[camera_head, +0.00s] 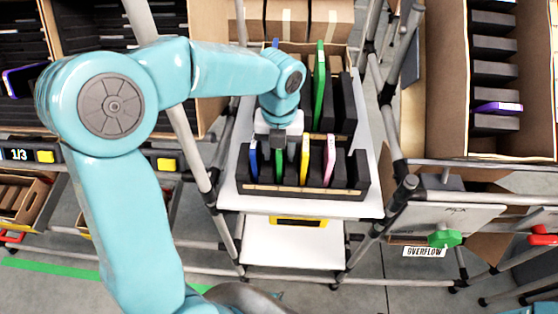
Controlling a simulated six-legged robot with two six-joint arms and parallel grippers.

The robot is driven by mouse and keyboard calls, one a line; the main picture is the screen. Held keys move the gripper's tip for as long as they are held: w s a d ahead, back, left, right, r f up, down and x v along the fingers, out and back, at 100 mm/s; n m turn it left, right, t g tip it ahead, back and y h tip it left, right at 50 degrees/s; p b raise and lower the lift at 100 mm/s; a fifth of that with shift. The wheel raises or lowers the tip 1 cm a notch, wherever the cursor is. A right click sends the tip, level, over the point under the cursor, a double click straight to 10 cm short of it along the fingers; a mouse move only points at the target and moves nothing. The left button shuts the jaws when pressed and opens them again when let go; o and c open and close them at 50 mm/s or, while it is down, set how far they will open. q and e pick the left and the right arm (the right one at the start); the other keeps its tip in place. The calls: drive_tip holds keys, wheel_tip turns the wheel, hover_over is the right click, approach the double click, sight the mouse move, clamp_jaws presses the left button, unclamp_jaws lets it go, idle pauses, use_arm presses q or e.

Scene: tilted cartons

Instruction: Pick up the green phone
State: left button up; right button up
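A dark slotted carton (300,191) on a white shelf holds upright phones in two rows. A tall green phone (319,88) stands in the back row, right of my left arm's wrist. Another green edge (280,166) shows in the front row, directly below my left gripper (278,147). My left gripper points down over the front row. Its fingertips are small and dark against the slots, so whether they are open or touch a phone is unclear. My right gripper is out of view.
Blue (253,162), yellow (304,160) and pink (329,160) phones stand in the front row close to the gripper. Metal rack posts (392,128) flank the shelf. A tilted carton (447,80) on the right holds a purple phone (498,108). A green knob (445,239) sits lower right.

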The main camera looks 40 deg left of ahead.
use_arm(q)
drive_tip(key=shift+w, duration=0.15)
clamp_jaws()
